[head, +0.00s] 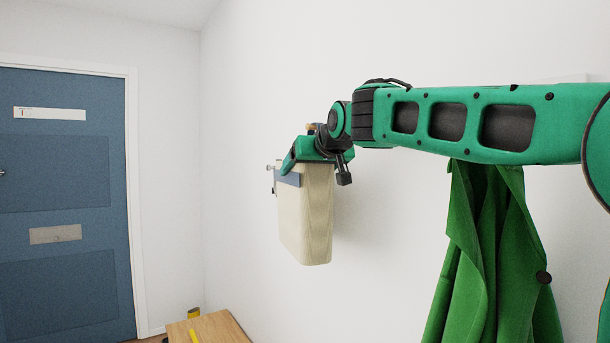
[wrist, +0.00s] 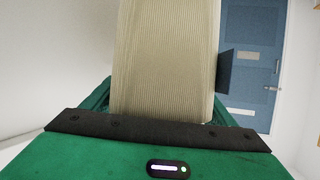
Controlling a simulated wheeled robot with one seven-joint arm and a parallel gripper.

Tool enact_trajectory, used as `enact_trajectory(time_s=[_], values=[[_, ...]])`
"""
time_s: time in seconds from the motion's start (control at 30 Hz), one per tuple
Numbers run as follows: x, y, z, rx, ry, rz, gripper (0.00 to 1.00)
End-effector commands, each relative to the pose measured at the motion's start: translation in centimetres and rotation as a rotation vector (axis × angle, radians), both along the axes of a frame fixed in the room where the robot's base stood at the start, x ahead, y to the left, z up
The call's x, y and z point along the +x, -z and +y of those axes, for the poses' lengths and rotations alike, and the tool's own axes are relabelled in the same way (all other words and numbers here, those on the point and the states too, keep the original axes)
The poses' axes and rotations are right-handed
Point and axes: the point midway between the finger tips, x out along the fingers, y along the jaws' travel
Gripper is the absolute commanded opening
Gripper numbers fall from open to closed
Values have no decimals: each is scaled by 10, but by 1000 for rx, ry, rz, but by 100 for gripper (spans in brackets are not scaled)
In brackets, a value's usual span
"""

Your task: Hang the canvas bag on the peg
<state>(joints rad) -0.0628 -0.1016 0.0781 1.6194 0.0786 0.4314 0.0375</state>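The canvas bag (head: 306,220) is beige and hangs upright in the air beside the white wall in the head view. My gripper (head: 284,175) is at its top, with a grey-blue finger across the bag's upper left edge, and appears shut on it. In the wrist view the bag (wrist: 165,60) fills the middle, and a dark blue finger (wrist: 225,72) shows along its right side. The bag's handle and the far finger are hidden. I cannot make out the peg; my arm covers part of the wall.
A green coat (head: 490,260) hangs on the wall at the right, below my arm. A pale strip (head: 562,78) shows on the wall above my arm. A wooden surface (head: 215,330) with yellow items stands low in front. A blue door (head: 65,200) is at the left.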

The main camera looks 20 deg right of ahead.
Motion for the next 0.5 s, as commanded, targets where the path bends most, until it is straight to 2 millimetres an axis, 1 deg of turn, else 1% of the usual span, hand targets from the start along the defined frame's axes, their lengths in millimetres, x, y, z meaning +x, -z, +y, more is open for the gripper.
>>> enact_trajectory(time_s=[0.03,0.07,0.5], values=[[0,-1,0,0,0,-1,93],[0,-1,0,0,0,-1,96],[-2,0,0,0,0,2,96]])
